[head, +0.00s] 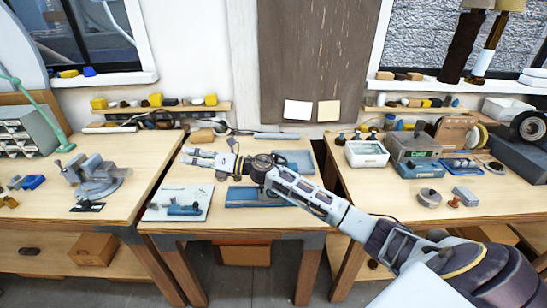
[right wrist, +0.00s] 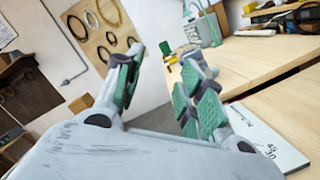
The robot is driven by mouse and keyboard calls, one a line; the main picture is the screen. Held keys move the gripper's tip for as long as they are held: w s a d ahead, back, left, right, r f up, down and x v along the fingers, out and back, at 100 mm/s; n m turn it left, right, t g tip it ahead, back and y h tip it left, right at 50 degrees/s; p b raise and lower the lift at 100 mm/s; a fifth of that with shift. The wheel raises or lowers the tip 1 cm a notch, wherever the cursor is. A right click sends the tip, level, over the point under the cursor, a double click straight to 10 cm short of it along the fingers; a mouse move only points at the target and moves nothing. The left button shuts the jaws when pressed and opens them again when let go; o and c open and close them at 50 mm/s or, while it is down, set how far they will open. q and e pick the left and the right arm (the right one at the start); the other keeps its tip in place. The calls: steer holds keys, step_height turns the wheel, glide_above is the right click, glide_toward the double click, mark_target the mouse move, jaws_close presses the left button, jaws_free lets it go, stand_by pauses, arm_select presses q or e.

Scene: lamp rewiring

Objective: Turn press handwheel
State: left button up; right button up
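I cannot pick out a press or its handwheel with certainty. A black wheel with a pale hub (head: 530,126) stands at the far right of the head view; I cannot tell whether it is the handwheel. My right gripper (head: 192,158) reaches leftward over the middle table, above and behind a white board (head: 168,192) with a blue tool (head: 186,209) on it. In the right wrist view the right gripper (right wrist: 164,52) has its two green-padded fingers apart, with nothing held between them. My left gripper is not in view.
The left table carries a grey vise (head: 95,175), and a green lamp (head: 58,132) stands behind it. Blue trays (head: 245,197) lie on the middle table (head: 230,222) near my right forearm. The right table holds several boxes, including a white one (head: 366,153).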

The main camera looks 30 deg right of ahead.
steer(key=n+g, duration=0.3)
steer(key=n, duration=0.1)
steer(key=n+g+h, duration=0.8)
steer(key=n+h, duration=0.1)
steer(key=h, duration=0.2)
glide_toward(275, 155)
steer(key=v, duration=0.3)
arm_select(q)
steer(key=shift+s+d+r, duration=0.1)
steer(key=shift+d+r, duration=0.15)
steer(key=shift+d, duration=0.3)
arm_select(e)
steer(key=shift+a, duration=0.1)
steer(key=shift+f, duration=0.15)
arm_select(q)
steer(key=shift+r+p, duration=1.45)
steer(key=shift+p, duration=0.2)
arm_select(e)
steer(key=shift+x, duration=6.8)
steer(key=shift+w, duration=0.1)
